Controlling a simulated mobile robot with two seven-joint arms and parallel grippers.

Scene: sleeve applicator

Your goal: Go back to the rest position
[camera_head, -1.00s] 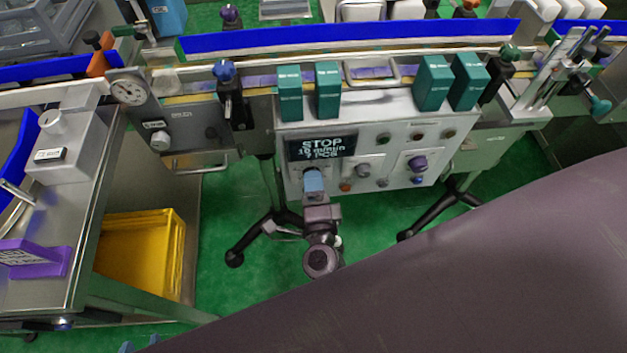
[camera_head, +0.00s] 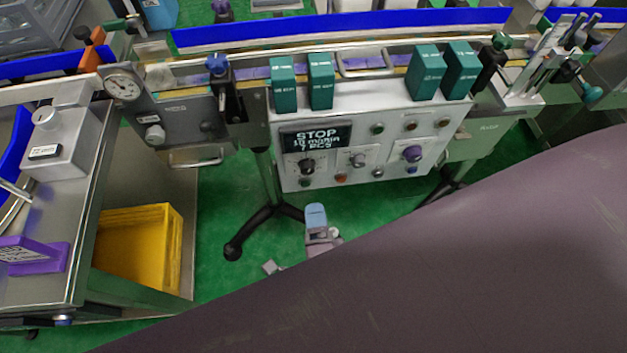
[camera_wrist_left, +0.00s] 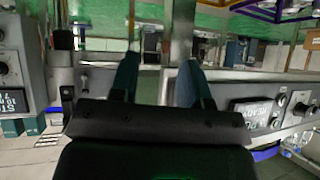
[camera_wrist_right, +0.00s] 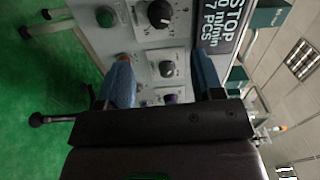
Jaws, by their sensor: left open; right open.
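My right gripper (camera_head: 316,218) shows in the head view below the control panel (camera_head: 355,158), clear of its knobs. In the right wrist view, the right gripper (camera_wrist_right: 163,82) has its two blue fingers apart with nothing between them, and the panel's knobs and display lie beyond. My left gripper (camera_wrist_left: 158,78) shows only in the left wrist view. Its fingers are apart and empty, with grey machine housings and green floor beyond. The panel's display (camera_head: 317,138) reads STOP. A large dark part of my own arm covers the lower right of the head view.
A dark stand foot (camera_head: 234,250) is on the green floor.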

